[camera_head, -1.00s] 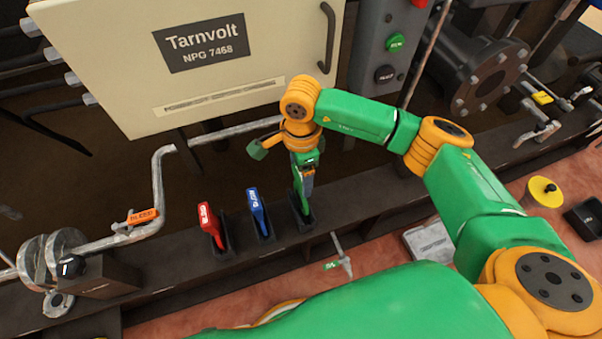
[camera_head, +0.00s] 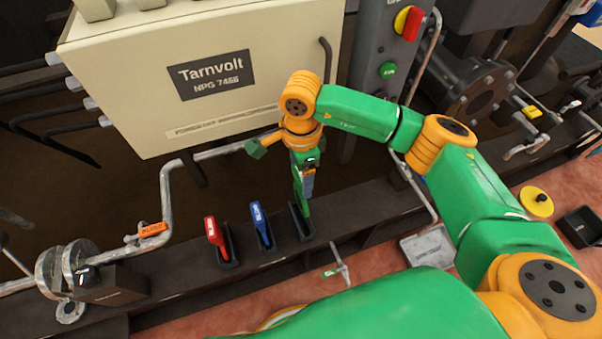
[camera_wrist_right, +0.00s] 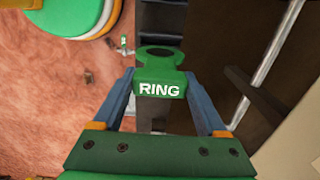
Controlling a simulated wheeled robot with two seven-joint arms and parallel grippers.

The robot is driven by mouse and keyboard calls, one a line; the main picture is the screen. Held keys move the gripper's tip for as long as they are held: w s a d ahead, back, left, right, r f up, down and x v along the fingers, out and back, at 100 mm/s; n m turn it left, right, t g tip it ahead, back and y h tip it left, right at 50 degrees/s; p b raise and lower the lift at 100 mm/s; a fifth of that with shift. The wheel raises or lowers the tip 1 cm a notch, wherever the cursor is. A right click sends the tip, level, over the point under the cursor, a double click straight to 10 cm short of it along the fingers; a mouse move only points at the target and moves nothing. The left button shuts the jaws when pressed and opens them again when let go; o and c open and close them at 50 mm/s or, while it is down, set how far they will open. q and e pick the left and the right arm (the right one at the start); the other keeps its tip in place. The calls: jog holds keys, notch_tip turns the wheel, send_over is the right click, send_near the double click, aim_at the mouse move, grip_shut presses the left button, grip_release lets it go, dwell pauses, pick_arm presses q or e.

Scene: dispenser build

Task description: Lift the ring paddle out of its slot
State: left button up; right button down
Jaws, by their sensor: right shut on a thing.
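The green ring paddle (camera_head: 305,206) is held in my right gripper (camera_head: 306,182), which points down over the rightmost black slot (camera_head: 304,232) on the dark beam. In the right wrist view the paddle's green head, lettered RING (camera_wrist_right: 159,89), sits between the two fingers of my right gripper (camera_wrist_right: 160,80). The paddle's lower end shows at the slot's mouth; I cannot tell whether it is fully clear of it. My left gripper is not in view.
A red paddle (camera_head: 216,236) and a blue paddle (camera_head: 261,222) stand in slots to the left. A cream Tarnvolt cabinet (camera_head: 250,110) is behind. A grey pipe (camera_head: 168,200) with an orange tag runs at left. A grey plate (camera_head: 428,246) lies at right.

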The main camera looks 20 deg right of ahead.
notch_tip(320, 180, up, 5)
jog(key=p, duration=0.3)
jog(key=shift+r+p, duration=0.1)
jog(key=shift+p, duration=0.25)
